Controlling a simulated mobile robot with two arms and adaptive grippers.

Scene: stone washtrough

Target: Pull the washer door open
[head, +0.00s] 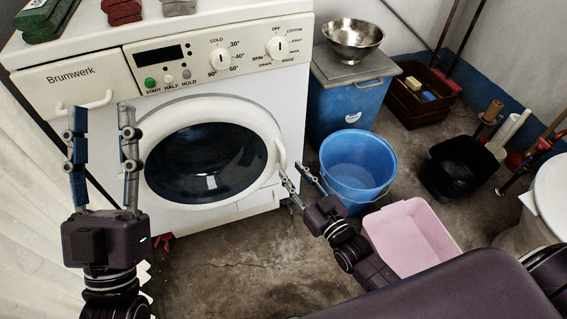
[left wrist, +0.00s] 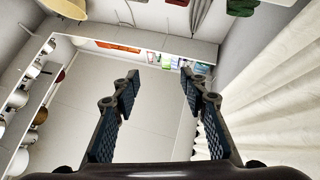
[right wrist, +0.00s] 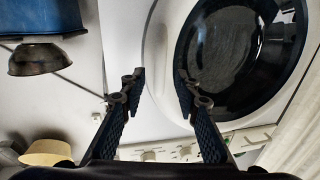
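The white washer (head: 80,80) stands at the back left with its round, dark-glass door (head: 206,162) looking shut. A small pale handle (head: 281,153) is on the door's right rim. My right gripper (head: 294,171) is open and empty, just below and right of the handle; I cannot tell whether it touches. The right wrist view shows the door glass (right wrist: 240,55) beyond the open fingers (right wrist: 159,78). My left gripper (head: 102,110) is open, upright and empty, left of the door. In the left wrist view its fingers (left wrist: 161,75) are apart with nothing between them.
A blue bucket (head: 357,168) and a pink basin (head: 411,238) stand on the floor by my right arm. A blue bin (head: 347,107) carries a metal bowl (head: 352,40). A black bucket (head: 458,166) is further right.

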